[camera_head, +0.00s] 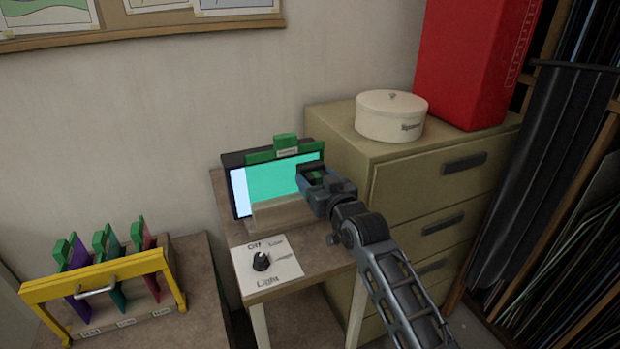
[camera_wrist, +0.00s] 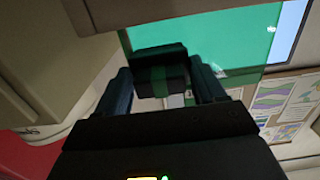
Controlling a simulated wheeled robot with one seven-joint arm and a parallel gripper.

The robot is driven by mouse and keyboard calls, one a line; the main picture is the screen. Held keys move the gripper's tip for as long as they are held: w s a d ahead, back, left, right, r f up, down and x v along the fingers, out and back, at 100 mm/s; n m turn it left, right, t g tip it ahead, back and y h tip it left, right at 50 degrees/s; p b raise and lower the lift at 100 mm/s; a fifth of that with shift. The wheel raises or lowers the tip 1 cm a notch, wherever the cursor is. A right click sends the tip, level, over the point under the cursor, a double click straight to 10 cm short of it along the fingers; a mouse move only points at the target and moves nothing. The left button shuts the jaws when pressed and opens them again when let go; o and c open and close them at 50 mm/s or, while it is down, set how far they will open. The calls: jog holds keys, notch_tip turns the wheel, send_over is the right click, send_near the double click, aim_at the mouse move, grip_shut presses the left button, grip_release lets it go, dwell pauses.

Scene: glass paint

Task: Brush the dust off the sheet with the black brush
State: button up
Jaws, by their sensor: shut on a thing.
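A teal-green glass sheet (camera_head: 275,183) stands upright in a wooden holder (camera_head: 283,214) before a lit panel (camera_head: 239,192), with a green clip (camera_head: 285,149) along its top. The sheet also fills the upper middle of the wrist view (camera_wrist: 225,38). My gripper (camera_head: 316,177) is at the sheet's right side in the head view. In the wrist view my gripper (camera_wrist: 162,84) is shut on the black brush (camera_wrist: 150,53), which has a green band on its handle. The brush overlaps the sheet there; I cannot tell whether it touches. Dust is too small to make out clearly.
A card with a black light knob (camera_head: 261,261) lies at the small table's front. A drawer cabinet (camera_head: 400,205) with a round white box (camera_head: 390,118) stands close on the right. A yellow rack (camera_head: 95,277) holds coloured sheets at lower left.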

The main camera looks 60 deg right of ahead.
jog(key=shift+w+a+p, duration=0.35)
jog(key=shift+w+a, duration=0.05)
jog(key=shift+a, duration=0.2)
jog(key=shift+w+a+f, duration=0.1)
jog(key=shift+w+a, duration=0.1)
jog(key=shift+a, duration=0.1)
jog(key=shift+w+a+b, duration=0.35)
jog(key=shift+a+b, duration=0.1)
jog(key=shift+a, duration=0.1)
jog(key=shift+w+a+b, duration=0.8)
jog(key=shift+a+b, duration=0.25)
jog(key=shift+b, duration=0.2)
jog(key=shift+w+a+b, duration=0.35)
jog(key=shift+a+b, duration=0.05)
jog(key=shift+a, duration=0.15)
jog(key=shift+w+a+b, duration=0.6)
jog(key=shift+a+b, duration=0.3)
jog(key=shift+b, duration=0.05)
jog(key=shift+w+a+b, duration=0.45)
jog(key=shift+a+b, duration=0.1)
jog(key=shift+a, duration=0.15)
